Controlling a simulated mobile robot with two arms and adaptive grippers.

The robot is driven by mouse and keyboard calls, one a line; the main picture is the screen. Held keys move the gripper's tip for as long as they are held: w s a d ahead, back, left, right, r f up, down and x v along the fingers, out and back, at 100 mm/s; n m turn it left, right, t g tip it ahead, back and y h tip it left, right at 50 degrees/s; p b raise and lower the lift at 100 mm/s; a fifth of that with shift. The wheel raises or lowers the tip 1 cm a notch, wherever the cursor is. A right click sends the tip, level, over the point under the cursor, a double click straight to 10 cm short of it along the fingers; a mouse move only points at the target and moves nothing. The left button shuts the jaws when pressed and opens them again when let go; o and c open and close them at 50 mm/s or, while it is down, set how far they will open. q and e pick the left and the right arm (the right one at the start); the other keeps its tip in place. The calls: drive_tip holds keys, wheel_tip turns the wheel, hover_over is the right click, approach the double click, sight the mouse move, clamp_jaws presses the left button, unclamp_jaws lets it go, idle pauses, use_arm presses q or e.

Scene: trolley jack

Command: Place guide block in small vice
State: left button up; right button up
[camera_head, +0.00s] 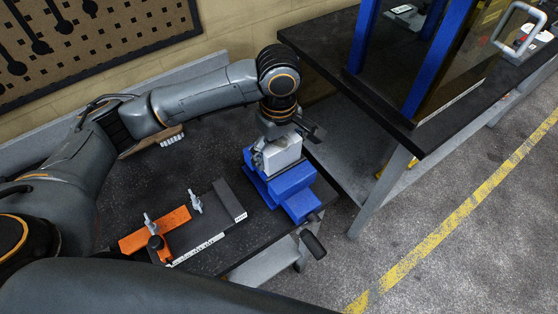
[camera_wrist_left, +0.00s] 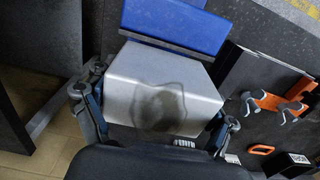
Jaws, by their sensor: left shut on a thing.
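The guide block is a plain silver-grey block (camera_head: 283,153). It also fills the middle of the left wrist view (camera_wrist_left: 165,88). My left gripper (camera_wrist_left: 154,120) is shut on it, with one finger on each side. In the head view the left arm comes in from the left and points down over the vice. The small vice (camera_head: 295,193) is blue with a dark handle at its front. The block is at the back part of the vice. I cannot tell whether it touches the vice or is a little above it. My right gripper is out of view.
An orange clamp piece (camera_head: 155,230) with bolts and a dark angle plate (camera_head: 207,235) lie on the dark bench left of the vice. A second bench (camera_head: 378,110) with a blue-framed press (camera_head: 365,38) stands to the right. The floor beyond is open.

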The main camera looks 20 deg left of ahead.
sight(280, 162)
use_arm(q)
drive_tip(key=shift+f, duration=0.6)
wheel_tip(280, 162, down, 3)
drive_tip(key=shift+r, duration=0.15)
drive_tip(key=o, duration=1.7)
drive_tip(key=shift+f, duration=0.3)
drive_tip(key=shift+s, duration=0.1)
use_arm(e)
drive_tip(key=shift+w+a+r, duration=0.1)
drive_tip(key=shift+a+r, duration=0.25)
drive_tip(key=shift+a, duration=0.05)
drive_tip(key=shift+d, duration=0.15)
